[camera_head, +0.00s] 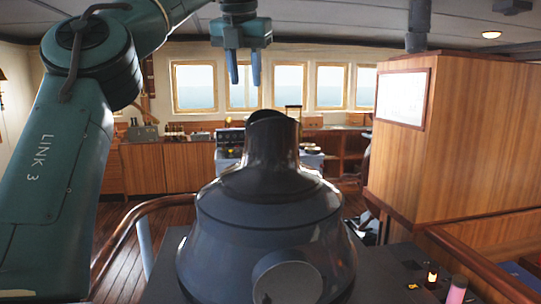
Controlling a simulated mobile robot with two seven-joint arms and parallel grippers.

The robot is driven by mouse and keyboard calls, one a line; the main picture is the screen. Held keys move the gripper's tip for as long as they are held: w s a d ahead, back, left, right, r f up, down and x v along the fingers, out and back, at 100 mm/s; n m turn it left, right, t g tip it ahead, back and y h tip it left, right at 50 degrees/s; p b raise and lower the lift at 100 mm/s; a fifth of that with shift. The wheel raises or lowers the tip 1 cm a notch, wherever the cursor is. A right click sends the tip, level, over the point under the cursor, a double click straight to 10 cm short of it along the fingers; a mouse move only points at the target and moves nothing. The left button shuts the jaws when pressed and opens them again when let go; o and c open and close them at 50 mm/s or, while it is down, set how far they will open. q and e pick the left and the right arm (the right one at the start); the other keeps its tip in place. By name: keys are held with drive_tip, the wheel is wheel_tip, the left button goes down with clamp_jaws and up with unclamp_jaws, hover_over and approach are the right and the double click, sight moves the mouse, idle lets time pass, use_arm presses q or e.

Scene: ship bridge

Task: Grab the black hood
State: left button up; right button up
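The black hood (262,160) is the dark, tapering top with a slanted opening, sitting upright on a large rounded dark body (265,232) in the middle of the head view. My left gripper (244,70) hangs at the top of the view, fingers pointing down. Its two blue fingers are apart with nothing between them. In the picture it is above and slightly left of the hood's top, clear of it; the depth between them is hard to tell. My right gripper is out of view.
A dark console top (395,272) surrounds the rounded body, with a small lit lamp (432,276) and a pink cylinder (457,290) at right. A curved wooden rail (140,212) is at left. A wooden cabinet (470,145) stands at right. Windows and counters line the back.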

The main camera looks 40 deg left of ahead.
sight(249, 120)
use_arm(q)
drive_tip(key=x, duration=0.7)
drive_tip(key=shift+a+f, duration=0.15)
drive_tip(key=x, duration=0.4)
drive_tip(key=shift+w+a+f, duration=0.1)
drive_tip(key=shift+a+f, duration=0.15)
drive_tip(key=shift+f, duration=0.05)
drive_tip(key=shift+c, duration=0.4)
clamp_jaws()
drive_tip(key=shift+d+r, duration=0.1)
idle(0.4)
